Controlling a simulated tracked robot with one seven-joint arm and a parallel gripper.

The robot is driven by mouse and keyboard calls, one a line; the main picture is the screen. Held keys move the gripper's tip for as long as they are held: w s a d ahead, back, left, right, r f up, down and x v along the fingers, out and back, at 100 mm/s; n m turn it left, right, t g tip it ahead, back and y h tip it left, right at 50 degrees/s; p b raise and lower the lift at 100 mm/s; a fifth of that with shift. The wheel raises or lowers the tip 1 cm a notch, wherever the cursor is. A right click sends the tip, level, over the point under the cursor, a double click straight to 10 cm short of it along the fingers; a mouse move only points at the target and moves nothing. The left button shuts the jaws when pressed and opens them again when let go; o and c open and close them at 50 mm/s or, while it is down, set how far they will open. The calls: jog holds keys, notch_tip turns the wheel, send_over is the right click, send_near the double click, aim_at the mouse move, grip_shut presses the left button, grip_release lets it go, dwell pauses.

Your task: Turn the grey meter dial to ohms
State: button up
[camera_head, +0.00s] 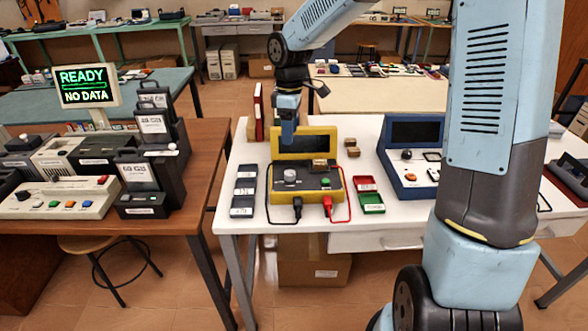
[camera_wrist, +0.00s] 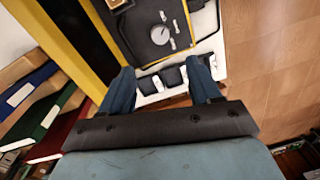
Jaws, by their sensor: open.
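The yellow-framed meter (camera_head: 272,190) with a dark face and a raised dark screen stands on the white table. Its grey dial (camera_head: 290,176) sits at the left of the face. In the wrist view the grey dial (camera_wrist: 160,35) shows beyond my fingertips, with small white labels around it that are too small to read. My gripper (camera_head: 288,135) hangs above the back left part of the meter, pointing down. In the wrist view my gripper (camera_wrist: 160,85) is open, its two blue fingers apart with nothing between them, and it is clear of the dial.
A row of labelled dark blocks (camera_head: 244,190) lies left of the meter. Black and red plugs (camera_head: 326,207) with leads are at its front, and red and green trays (camera_head: 368,194) are to its right. Upright books (camera_head: 258,112) stand behind. A blue device (camera_head: 412,150) is farther right.

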aim_at(290, 172)
jog(key=f, duration=1.3)
jog(key=shift+s+f, duration=0.1)
jog(key=shift+s, duration=0.3)
